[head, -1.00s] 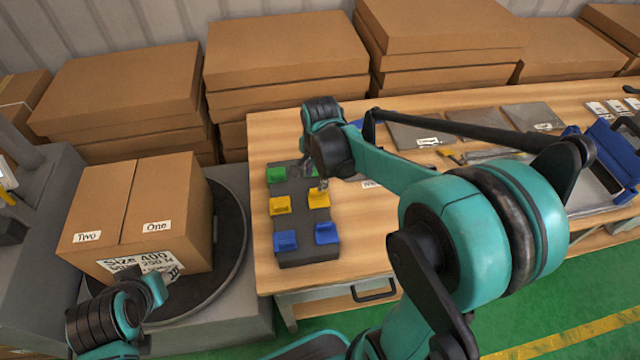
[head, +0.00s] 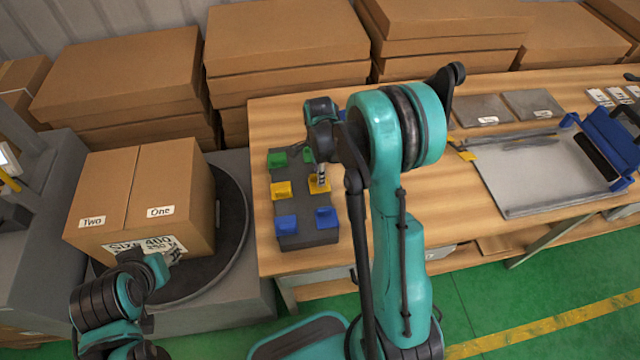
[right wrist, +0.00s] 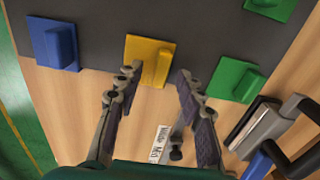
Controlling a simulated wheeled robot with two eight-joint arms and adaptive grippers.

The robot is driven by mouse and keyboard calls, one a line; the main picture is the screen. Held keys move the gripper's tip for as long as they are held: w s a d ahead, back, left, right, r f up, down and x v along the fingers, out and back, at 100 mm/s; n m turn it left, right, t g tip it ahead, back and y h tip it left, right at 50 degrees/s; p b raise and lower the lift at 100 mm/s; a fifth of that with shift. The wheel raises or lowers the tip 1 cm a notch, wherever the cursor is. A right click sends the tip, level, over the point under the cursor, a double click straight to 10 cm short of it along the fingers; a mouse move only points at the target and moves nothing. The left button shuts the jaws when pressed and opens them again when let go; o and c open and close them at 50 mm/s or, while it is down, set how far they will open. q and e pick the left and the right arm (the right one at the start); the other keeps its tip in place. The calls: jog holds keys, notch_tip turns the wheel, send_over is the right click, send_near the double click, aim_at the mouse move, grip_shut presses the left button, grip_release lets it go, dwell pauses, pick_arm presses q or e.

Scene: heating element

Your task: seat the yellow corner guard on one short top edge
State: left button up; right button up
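Two yellow corner guards sit on a dark grey holder (head: 302,238): one in the left column (head: 281,191) and one in the right column (head: 319,187). My right gripper (head: 322,181) is at the right-hand yellow guard. In the right wrist view my right gripper (right wrist: 158,76) is open, with its fingertips near that guard's upright part (right wrist: 157,62); contact is unclear. A closed cardboard box (head: 140,195), labelled Two and One on top, stands on a dark round turntable (head: 232,225) at left. My left gripper (head: 174,256) is near the box's front; its finger state is unclear.
Green guards (head: 277,158) and blue guards (head: 286,223) share the holder, close to the yellow ones. The wooden table (head: 470,190) has a large grey panel (head: 545,175) and blue tool at right. Stacked cartons (head: 285,50) stand behind.

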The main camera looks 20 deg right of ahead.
jog(key=shift+f, duration=0.35)
grip_shut()
jog(key=shift+r, duration=0.2)
